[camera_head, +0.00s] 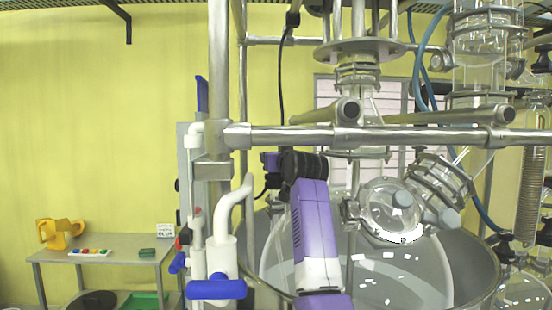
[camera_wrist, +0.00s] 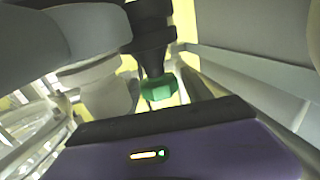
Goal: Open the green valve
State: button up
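The green valve (camera_wrist: 160,88) shows in the wrist view as a green knob on the end of a black stem, a little above the picture's middle. I cannot make it out in the head view. The purple and black body of my gripper (camera_wrist: 180,145) fills the bottom of the wrist view, with the green knob beyond its black edge. I cannot make out the fingertips, so I cannot tell whether they are open or touch the knob. In the head view my purple arm rises in front of the reactor vessel (camera_head: 475,270), its black joint just under the horizontal steel pipe (camera_head: 400,136).
Left of my arm stand white pipes with a blue-handled valve (camera_head: 215,289). Glass flasks (camera_head: 391,207) hang close on the right. A vertical steel post (camera_head: 219,80) stands nearby. A side table (camera_head: 110,244) at the left holds a yellow object (camera_head: 58,232).

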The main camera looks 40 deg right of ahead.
dwell(0.3)
jog(key=m+g+h, duration=0.1)
jog(key=h, duration=0.1)
jog(key=shift+w+m+h, duration=0.1)
jog(key=shift+m+h, duration=0.2)
jog(key=shift+m, duration=0.1)
jog(key=shift+m+g+h, duration=1.5)
jog(key=shift+g+h, duration=0.2)
jog(key=shift+h, duration=0.1)
jog(key=shift+d, duration=0.1)
jog(key=c, duration=1.1)
jog(key=shift+d+n+t+y, duration=0.1)
jog(key=shift+n+t+y, duration=1.25)
jog(key=shift+y, duration=0.25)
jog(key=shift+n+t+y, duration=0.65)
jog(key=shift+n+y, duration=0.1)
jog(key=shift+y, duration=0.35)
jog(key=shift+a+n+y, duration=0.2)
jog(key=shift+n+y, duration=0.1)
jog(key=shift+y, duration=0.1)
